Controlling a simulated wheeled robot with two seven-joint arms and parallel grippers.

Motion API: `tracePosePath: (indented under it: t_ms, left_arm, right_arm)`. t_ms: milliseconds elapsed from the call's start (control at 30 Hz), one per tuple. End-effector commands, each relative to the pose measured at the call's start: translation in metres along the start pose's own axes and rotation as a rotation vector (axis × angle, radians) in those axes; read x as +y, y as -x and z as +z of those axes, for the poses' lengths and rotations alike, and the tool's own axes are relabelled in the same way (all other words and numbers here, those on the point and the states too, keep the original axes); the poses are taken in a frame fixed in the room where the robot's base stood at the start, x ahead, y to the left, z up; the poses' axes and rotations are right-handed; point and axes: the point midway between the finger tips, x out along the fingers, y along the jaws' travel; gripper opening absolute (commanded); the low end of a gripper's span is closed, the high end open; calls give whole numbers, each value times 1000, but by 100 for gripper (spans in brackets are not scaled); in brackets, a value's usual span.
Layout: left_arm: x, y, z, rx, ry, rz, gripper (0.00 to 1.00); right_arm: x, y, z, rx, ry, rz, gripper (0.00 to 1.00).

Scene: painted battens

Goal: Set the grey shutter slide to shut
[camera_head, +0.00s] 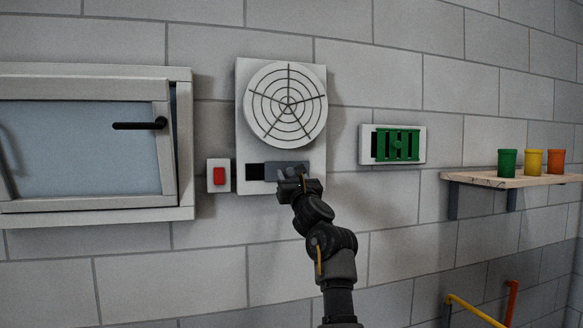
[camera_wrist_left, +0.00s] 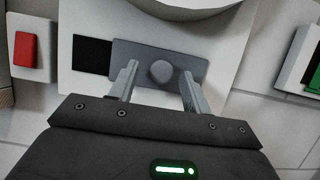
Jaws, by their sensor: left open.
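The grey shutter slide (camera_head: 284,167) sits in the lower part of a white fan panel (camera_head: 244,120) on the wall. It also shows in the wrist view (camera_wrist_left: 140,50), with a round grey knob (camera_wrist_left: 161,71) on it. A black opening (camera_head: 254,171) is uncovered to the left of the slide and also shows in the wrist view (camera_wrist_left: 91,54). My left gripper (camera_head: 292,176) is in front of the slide. In the wrist view its open fingers (camera_wrist_left: 160,74) stand on either side of the knob, with gaps showing. My right gripper is not in view.
A round fan grille (camera_head: 286,104) is above the slide. A red switch (camera_head: 219,176) is to its left, beside a window (camera_head: 80,145) with a black handle. A green slotted vent (camera_head: 398,145) is to the right. A wooden shelf (camera_head: 480,178) holds three coloured cups.

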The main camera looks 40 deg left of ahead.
Motion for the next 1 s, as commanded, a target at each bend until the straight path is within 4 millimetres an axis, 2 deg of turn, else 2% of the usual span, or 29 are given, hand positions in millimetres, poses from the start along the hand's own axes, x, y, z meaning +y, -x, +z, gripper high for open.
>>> tracePosePath:
  t_ms: [100,400,767,933,1000]
  left_arm:
    - [0,-7,1,0,-1,-1,48]
    - [0,-9,0,-1,0,-1,48]
    - [0,-8,0,0,0,-1,1]
    - [0,-8,-1,-1,-1,0,0]
    - [10,-10,-3,-2,-3,8,0]
  right_arm:
    - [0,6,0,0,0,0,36]
    - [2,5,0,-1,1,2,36]
    - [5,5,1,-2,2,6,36]
    - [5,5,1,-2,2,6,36]
    - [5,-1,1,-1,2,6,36]
